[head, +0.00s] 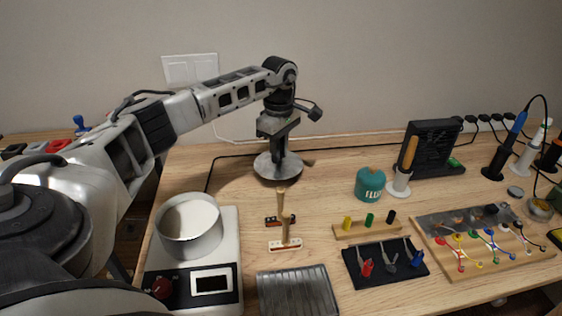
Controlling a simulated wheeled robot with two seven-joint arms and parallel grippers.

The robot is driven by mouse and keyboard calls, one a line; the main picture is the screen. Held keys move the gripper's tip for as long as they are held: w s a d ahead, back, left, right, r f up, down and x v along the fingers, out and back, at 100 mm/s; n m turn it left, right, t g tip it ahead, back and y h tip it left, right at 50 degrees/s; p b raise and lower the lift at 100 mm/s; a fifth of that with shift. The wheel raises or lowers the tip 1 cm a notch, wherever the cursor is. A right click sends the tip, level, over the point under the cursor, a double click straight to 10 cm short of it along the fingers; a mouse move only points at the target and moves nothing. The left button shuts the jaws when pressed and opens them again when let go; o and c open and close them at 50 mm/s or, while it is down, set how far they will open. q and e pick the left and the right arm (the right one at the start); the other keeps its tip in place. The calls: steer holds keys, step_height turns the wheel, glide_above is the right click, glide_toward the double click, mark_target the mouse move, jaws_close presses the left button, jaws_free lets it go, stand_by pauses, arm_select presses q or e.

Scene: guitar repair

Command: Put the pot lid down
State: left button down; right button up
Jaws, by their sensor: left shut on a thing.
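The pot lid (266,171) is a round metallic disc behind and to the right of the pot, over the back part of the workbench. My left gripper (279,152) points down at its middle and is shut on it; the fingers hide the lid's knob. I cannot tell whether the lid touches the bench or hangs just above it. The open white pot (188,226) stands on the hot plate (222,258) at the front left. My right gripper is not in view.
A wooden stick-like piece (284,220) stands in front of the lid. A teal flux jar (370,185) is to the right, and a ribbed metal tray (297,291) lies at the front. Bench between lid and flux jar is mostly clear. A black cable (209,172) runs left of the lid.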

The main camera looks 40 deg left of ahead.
arm_select(q)
steer(key=shift+w+f, duration=0.35)
steer(key=shift+f, duration=1.55)
steer(key=shift+f, duration=0.1)
steer(key=c, duration=1.3)
jaws_free()
steer(key=shift+f, duration=0.1)
steer(key=shift+r, duration=0.25)
step_height(320, 180, up, 12)
steer(key=shift+f, duration=0.1)
